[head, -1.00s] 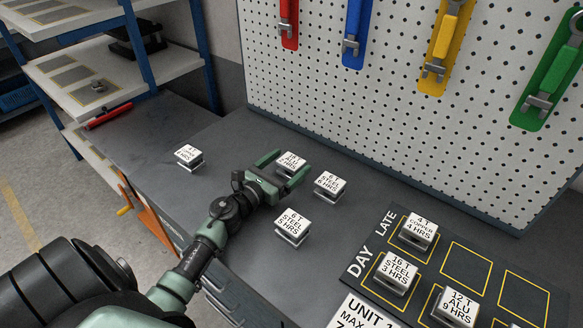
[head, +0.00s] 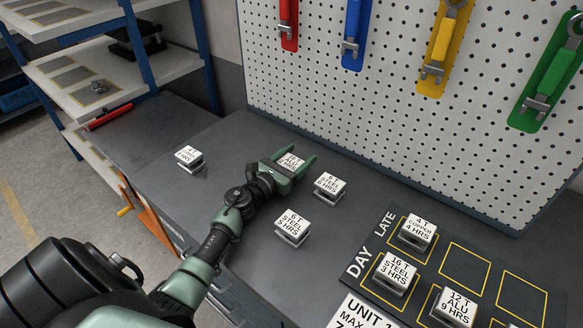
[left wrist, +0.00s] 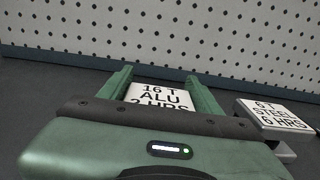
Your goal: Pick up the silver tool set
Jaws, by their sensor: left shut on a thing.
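No thing that I can name for sure as a silver tool set shows. My left gripper (head: 296,154) is shut on a small block with a white top marked "16 T ALU 2 HRS" (head: 291,162), on the grey bench. In the left wrist view, the gripper's green fingers (left wrist: 159,74) stand on either side of this ALU block (left wrist: 160,96); its lower part is hidden by the gripper body. A "6 T STEEL 6 HRS" block (head: 329,184) stands just right of the gripper; it also shows in the left wrist view (left wrist: 275,114). My right gripper is not in view.
Another steel block (head: 292,225) stands nearer, and one block (head: 189,157) stands far left. A dark board marked DAY and LATE (head: 465,268) holds several blocks at right. A pegboard (head: 400,130) with coloured tool holders rises behind. A shelf rack (head: 85,75) stands left.

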